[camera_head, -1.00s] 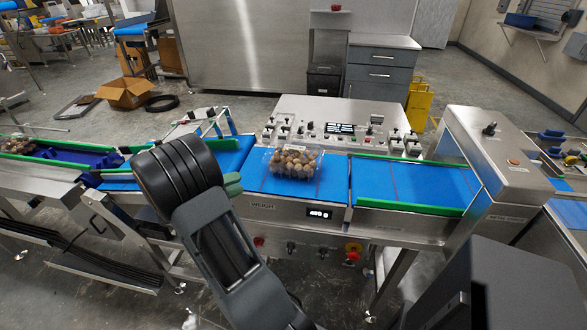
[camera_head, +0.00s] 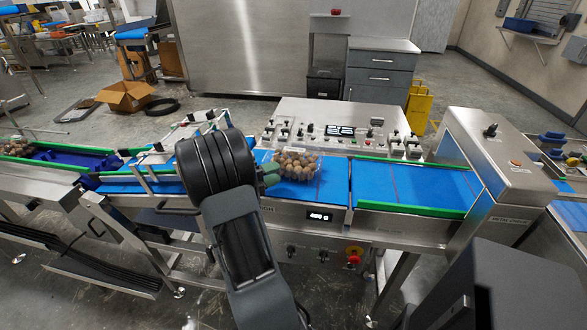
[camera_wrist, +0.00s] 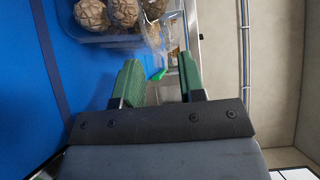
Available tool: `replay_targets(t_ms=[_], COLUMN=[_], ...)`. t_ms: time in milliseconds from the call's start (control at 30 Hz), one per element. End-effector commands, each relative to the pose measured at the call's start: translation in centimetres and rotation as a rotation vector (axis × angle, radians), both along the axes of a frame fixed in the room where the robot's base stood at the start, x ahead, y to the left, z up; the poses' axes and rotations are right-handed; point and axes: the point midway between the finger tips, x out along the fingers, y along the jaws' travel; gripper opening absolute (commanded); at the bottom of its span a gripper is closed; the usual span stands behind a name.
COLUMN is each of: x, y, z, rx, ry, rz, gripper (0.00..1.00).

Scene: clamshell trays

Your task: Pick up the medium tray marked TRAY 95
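A clear clamshell tray (camera_head: 296,166) filled with round brown items sits on the blue belt of the weighing section, with a readout in front of it. No TRAY 95 mark can be read on it. Part of the tray also shows at the top of the wrist view (camera_wrist: 118,38). My gripper (camera_head: 272,175) has green fingers and is just left of the tray in the head view, partly hidden by my arm. In the wrist view its fingers (camera_wrist: 158,82) are apart, with nothing clearly between them. Whether a finger touches the tray cannot be told.
Green guide rails (camera_head: 410,208) edge the belt on the right. A control panel (camera_head: 335,125) with knobs stands behind the tray. A steel housing (camera_head: 495,160) is at the right end. Another loaded tray (camera_head: 14,146) lies on the far left conveyor. The right belt section (camera_head: 425,186) is clear.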

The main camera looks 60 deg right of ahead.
Motion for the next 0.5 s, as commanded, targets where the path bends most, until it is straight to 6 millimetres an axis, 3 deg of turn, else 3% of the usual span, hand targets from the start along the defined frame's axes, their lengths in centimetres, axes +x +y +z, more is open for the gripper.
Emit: replay_targets(t_ms=[367,500], x=[-0.47,-0.47], y=[-0.76,-0.76], z=[0.02,0.01], rx=[0.001,0.001], ry=[-0.001,-0.001], rz=[0.001,0.001], gripper=[0.37,0.24])
